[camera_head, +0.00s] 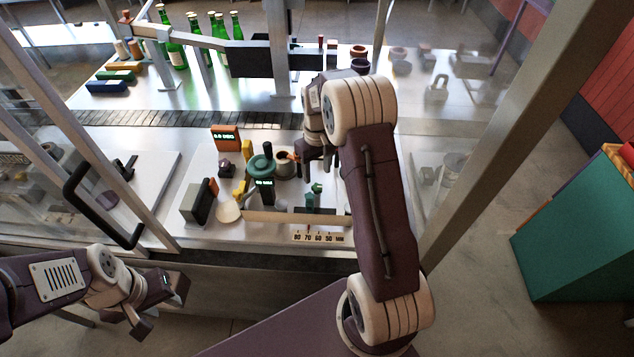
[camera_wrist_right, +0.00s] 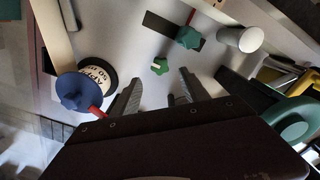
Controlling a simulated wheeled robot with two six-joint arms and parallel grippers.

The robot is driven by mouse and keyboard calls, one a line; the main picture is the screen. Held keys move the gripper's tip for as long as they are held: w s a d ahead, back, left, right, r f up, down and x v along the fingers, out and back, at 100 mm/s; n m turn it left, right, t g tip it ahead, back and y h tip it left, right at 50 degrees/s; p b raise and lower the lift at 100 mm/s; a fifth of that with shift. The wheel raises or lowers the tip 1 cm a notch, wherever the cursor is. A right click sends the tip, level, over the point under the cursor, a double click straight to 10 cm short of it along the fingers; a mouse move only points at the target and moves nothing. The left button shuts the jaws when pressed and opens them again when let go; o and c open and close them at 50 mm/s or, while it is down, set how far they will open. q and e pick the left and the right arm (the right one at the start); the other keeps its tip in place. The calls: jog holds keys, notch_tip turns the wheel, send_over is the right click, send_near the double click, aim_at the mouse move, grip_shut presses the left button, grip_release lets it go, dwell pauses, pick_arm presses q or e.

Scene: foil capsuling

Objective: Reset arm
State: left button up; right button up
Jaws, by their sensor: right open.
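My right gripper (camera_head: 318,158) hangs over the right part of the work table inside the glass enclosure. In the right wrist view its two fingers (camera_wrist_right: 158,95) are apart with nothing between them. A small green knob (camera_wrist_right: 160,66) lies beyond the fingertips, and a larger teal knob (camera_wrist_right: 188,38) on a dark strip is farther off. My left gripper (camera_head: 160,308) is low at the left, outside the enclosure and in front of the table. Its fingers look spread and empty.
The table holds a green-topped device (camera_head: 262,166), an orange display (camera_head: 226,138), a grey block (camera_head: 196,202), a pale cone (camera_head: 228,212) and a millimetre scale (camera_head: 318,237). Green bottles (camera_head: 176,55) stand behind the conveyor (camera_head: 160,118). A door handle (camera_head: 84,205) and frame posts are close by.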

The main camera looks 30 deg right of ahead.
aim_at(317, 186)
notch_tip(317, 186, up, 3)
jog(key=shift+r, duration=0.1)
dwell(0.4)
